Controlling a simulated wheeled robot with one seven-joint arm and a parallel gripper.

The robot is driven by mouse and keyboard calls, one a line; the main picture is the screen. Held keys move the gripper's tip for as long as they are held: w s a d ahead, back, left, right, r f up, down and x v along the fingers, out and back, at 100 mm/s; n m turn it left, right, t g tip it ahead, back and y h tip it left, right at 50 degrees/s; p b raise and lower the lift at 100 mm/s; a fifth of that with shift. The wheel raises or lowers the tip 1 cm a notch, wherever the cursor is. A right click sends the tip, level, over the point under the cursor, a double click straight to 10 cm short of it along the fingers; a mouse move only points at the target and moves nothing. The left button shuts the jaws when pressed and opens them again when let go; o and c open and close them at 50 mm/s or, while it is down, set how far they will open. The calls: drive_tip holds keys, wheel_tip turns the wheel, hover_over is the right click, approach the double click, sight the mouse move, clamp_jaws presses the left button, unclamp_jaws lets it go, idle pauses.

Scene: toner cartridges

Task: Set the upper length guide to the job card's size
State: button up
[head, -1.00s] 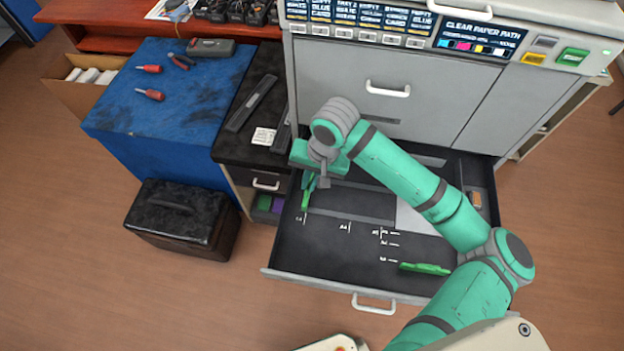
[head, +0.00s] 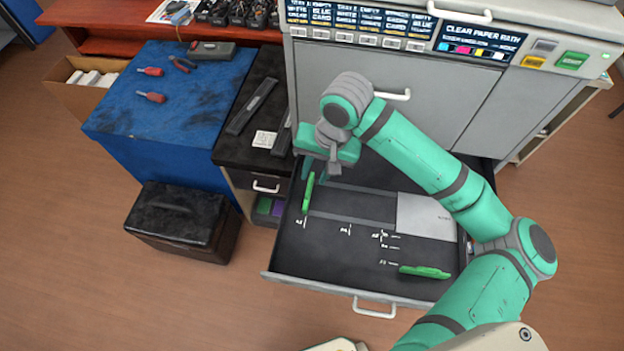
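An open dark drawer tray (head: 345,262) holds two green guides. The left green guide (head: 308,193) stands upright near the tray's left end, just above the leftmost size mark (head: 300,222). A second green guide (head: 425,271) lies toward the front right, beside the lowest size mark. My gripper (head: 314,172) is just behind the left guide, its teal fingers pointing down and looking apart, with nothing seen between them. I cannot tell whether a fingertip touches the guide. A small white printed card (head: 264,139) lies on the black cabinet; its text is too small to read.
White paper (head: 425,215) lies in the tray's right part, partly behind my arm. The grey printer (head: 390,75) stands behind the tray. The black cabinet (head: 232,150) and blue table (head: 190,95) are to the left, with a black case (head: 172,212) on the floor.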

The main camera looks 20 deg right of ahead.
drive_tip(key=shift+v, duration=2.05)
